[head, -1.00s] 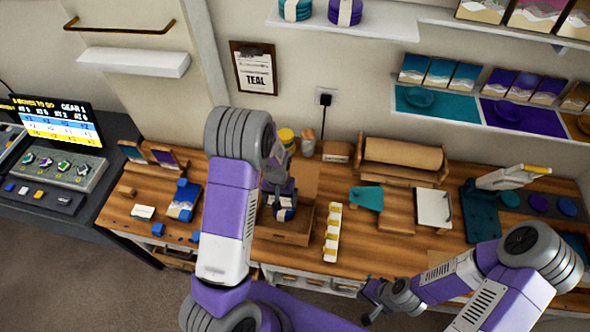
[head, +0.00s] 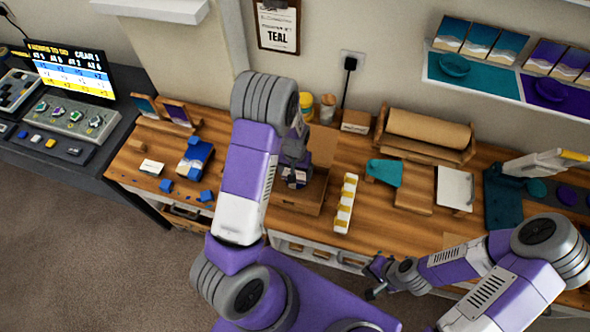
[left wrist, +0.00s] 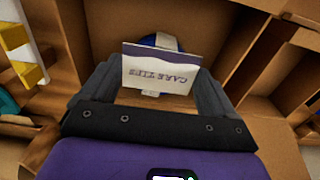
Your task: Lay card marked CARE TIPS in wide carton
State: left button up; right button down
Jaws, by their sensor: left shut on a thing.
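The card marked CARE TIPS (left wrist: 161,76), white with a purple top band, stands between the fingers of my left gripper (left wrist: 150,92) in the left wrist view. The gripper is shut on it. The wide cardboard carton (head: 292,204) is open, and its brown walls (left wrist: 105,28) surround the gripper and card. A dark blue round thing with a white band (left wrist: 168,42) shows partly behind the card inside the carton. In the head view my left gripper (head: 296,176) points down into the carton. My right gripper (head: 372,278) is open and empty in front of the table edge.
A white and yellow strip (head: 346,203) lies just right of the carton. A teal piece (head: 385,171), a white board (head: 455,189) and a paper roll holder (head: 427,131) are further right. Blue blocks (head: 205,196) and a blue box (head: 196,155) lie left.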

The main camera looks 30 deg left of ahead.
pick_arm(q)
jog(key=shift+f, duration=0.5)
jog(key=o, duration=0.5)
jog(key=shift+r, duration=0.15)
notch_tip(320, 180, up, 8)
jog(key=p, duration=0.5)
jog(key=shift+p, duration=0.4)
